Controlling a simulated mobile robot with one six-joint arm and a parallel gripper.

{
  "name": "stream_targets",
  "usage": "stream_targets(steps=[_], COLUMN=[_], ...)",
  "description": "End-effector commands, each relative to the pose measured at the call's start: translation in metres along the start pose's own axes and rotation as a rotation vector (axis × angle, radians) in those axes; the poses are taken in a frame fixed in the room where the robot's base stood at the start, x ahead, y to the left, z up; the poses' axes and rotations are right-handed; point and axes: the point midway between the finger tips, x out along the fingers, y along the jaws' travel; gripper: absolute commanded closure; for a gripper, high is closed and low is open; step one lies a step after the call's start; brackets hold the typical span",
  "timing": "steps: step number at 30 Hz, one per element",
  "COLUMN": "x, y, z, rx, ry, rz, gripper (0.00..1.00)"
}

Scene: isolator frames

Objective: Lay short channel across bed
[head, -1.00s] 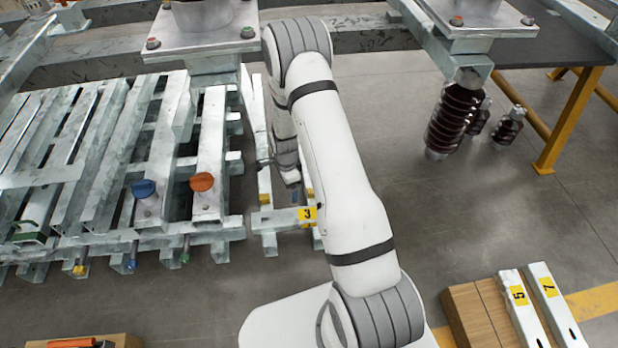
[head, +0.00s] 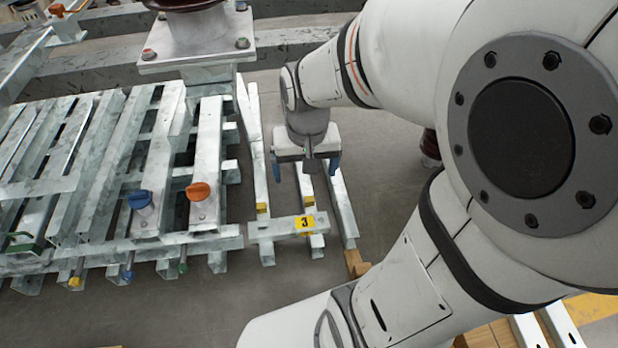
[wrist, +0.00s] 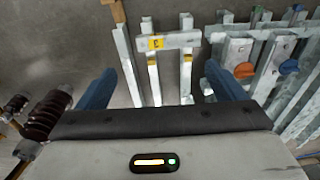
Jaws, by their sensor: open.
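A short galvanized channel with a yellow "3" label (head: 272,231) lies across two longer parallel rails near their front ends. The left rail (head: 260,172) and right rail (head: 311,187) carry yellow marks just behind it. The channel also shows in the wrist view (wrist: 183,40), ahead of the fingertips. My gripper (head: 305,172) points down above the rails, behind the channel. Its blue fingers are wide apart, with nothing held between them. In the wrist view my gripper (wrist: 160,70) has the two rails between its fingers. I cannot tell its exact height.
Another bar (head: 343,208) lies right of the rails, near a wooden block (head: 355,263). A stack of galvanized channels (head: 100,165) with orange (head: 198,191) and blue (head: 139,199) knobs stands close on the left. Brown insulators (wrist: 47,112) show in the wrist view. My arm hides much of the right side.

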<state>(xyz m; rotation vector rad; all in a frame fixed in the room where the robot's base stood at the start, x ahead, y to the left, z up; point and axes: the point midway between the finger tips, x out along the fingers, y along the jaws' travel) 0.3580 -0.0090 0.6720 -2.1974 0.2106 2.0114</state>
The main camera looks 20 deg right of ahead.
Motion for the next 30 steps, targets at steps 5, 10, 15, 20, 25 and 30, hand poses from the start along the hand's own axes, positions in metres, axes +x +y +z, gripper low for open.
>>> stream_targets(steps=[5, 10, 15, 20, 25, 30], x=[-0.018, -0.023, -0.023, -0.023, -0.023, -0.023], y=[0.008, 0.0, 0.001, 0.001, 0.001, 0.001], z=[0.036, 0.051, 0.051, 0.051, 0.051, 0.051], rx=[-0.147, -0.208, -0.212, -0.21, -0.21, -0.209], ry=[0.013, 0.012, 0.012, 0.012, 0.012, 0.012], rz=[-0.002, -0.002, -0.002, -0.002, -0.002, -0.002], gripper=[0.1, 0.1, 0.1, 0.1, 0.1, 0.1])
